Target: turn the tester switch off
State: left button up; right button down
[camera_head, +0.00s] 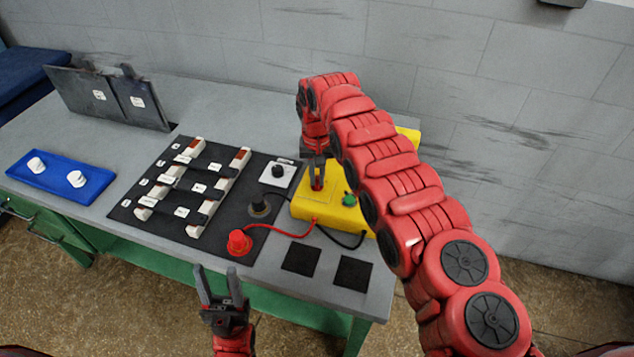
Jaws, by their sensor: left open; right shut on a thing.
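The yellow tester box (328,210) stands on the right part of the table, with a green knob (349,200) on its top. My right gripper (317,187) reaches down onto the tester's top, left of the green knob, and is shut on a small part there. I take this part to be the tester switch; the fingers mostly hide it, so its position cannot be told. My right arm hides the tester's right side. My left gripper (220,286) is open and empty in front of the table's front edge, away from the tester.
A red plug (239,243) and a black plug (260,205) stand on the black mat, with cables to the tester. Left of them is a row of white-ended bars (184,186). A blue plate (60,178) lies far left. Two black squares (301,259) lie at the front right.

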jog(key=shift+f+n+b, duration=0.1)
jog(key=shift+n+b, duration=0.7)
jog(key=shift+n, duration=0.2)
jog(key=shift+w+n+b, duration=0.1)
jog(key=shift+n+b, duration=0.25)
jog(key=shift+n, duration=0.05)
jog(key=shift+r, duration=0.2)
jog(key=c, duration=0.9)
grip_release()
